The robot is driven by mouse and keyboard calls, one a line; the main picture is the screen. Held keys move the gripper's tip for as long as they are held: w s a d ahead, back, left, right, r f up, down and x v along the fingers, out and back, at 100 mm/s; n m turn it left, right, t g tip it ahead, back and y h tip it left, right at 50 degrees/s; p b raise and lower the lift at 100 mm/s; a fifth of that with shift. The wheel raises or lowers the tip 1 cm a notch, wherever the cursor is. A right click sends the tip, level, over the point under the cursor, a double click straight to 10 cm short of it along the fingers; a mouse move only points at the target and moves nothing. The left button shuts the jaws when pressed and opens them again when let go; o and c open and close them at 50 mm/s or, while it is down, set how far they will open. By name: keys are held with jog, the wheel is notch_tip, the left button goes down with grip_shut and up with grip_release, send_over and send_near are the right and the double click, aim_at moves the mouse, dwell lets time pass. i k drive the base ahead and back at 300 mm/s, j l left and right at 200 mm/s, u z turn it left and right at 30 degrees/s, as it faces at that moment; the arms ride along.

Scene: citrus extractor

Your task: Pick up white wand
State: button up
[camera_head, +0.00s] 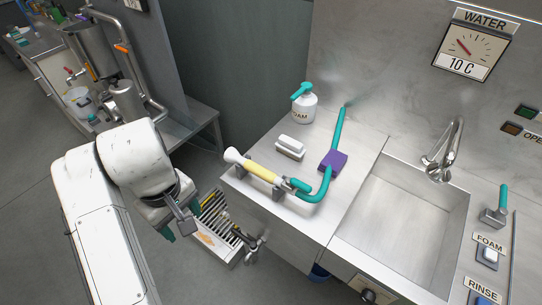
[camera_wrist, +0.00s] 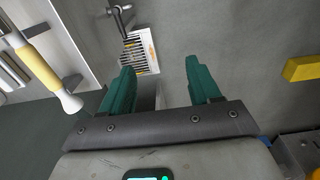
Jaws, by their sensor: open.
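A wand (camera_head: 262,175) with a yellow grip and a flared white end lies across dark holders near the left edge of the steel counter. A teal hose runs from its other end. In the wrist view the wand (camera_wrist: 43,64) shows at the upper left, its white end pointing down toward my left finger. My gripper (camera_head: 177,228) is off the counter's left side, apart from the wand. In the wrist view my gripper (camera_wrist: 160,68) has its two teal fingers spread, with nothing between them.
On the counter stand a foam bottle (camera_head: 304,106), a white brush (camera_head: 290,147) and a purple block (camera_head: 332,162) on the teal hose. A sink (camera_head: 405,215) is at right. A slatted tray (camera_head: 216,238) sits low beside the counter, near my gripper.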

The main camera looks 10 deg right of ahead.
aim_at(231, 155)
jog(key=i+l, duration=0.7)
jog(key=l, duration=0.2)
